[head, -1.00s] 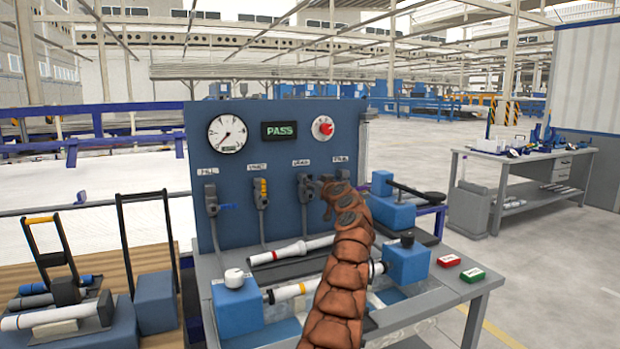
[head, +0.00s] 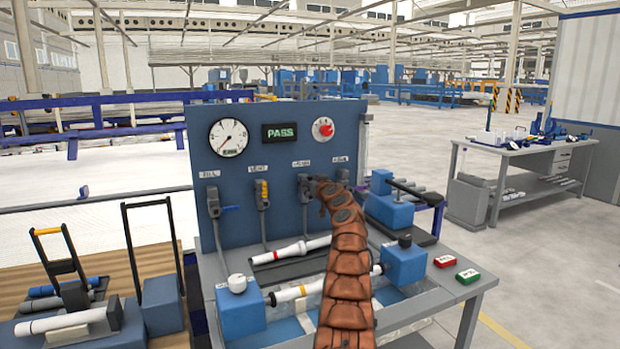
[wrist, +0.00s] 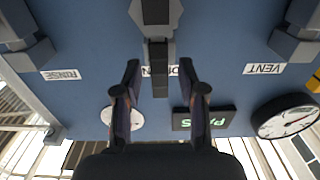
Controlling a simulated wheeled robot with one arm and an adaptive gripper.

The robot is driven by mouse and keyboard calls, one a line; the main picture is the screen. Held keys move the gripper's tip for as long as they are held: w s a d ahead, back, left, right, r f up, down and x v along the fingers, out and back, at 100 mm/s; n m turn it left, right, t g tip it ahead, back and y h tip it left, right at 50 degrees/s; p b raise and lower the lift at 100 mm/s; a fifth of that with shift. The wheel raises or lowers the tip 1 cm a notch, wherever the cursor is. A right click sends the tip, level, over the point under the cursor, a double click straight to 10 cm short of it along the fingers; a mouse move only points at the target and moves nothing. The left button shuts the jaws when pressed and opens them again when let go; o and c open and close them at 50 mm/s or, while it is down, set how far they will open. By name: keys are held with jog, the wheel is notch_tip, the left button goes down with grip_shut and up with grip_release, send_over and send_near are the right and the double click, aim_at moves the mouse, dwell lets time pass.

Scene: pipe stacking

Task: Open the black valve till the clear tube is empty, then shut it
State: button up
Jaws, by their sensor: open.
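The black valve handle (wrist: 159,68) hangs from its grey body (wrist: 155,22) at the top middle of the wrist view, in front of a partly hidden label. In the head view this valve (head: 304,188) is third from the left on the blue panel. My gripper (wrist: 160,82) is open, with one finger on each side of the black handle. I cannot tell whether either finger touches it. A narrow clear tube (head: 364,140) appears to run up the panel's right edge; its liquid level is too small to tell. My arm hides part of the bench.
The blue-handled fill valve (head: 213,200) and yellow-handled vent valve (head: 262,194) are to the left. The rinse valve (wrist: 22,50) is also beside my gripper in the wrist view. Above are a gauge (head: 228,137), a PASS display (head: 280,133) and a red knob (head: 323,128).

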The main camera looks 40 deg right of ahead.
jog(key=shift+c, duration=0.4)
grip_shut()
dwell(0.4)
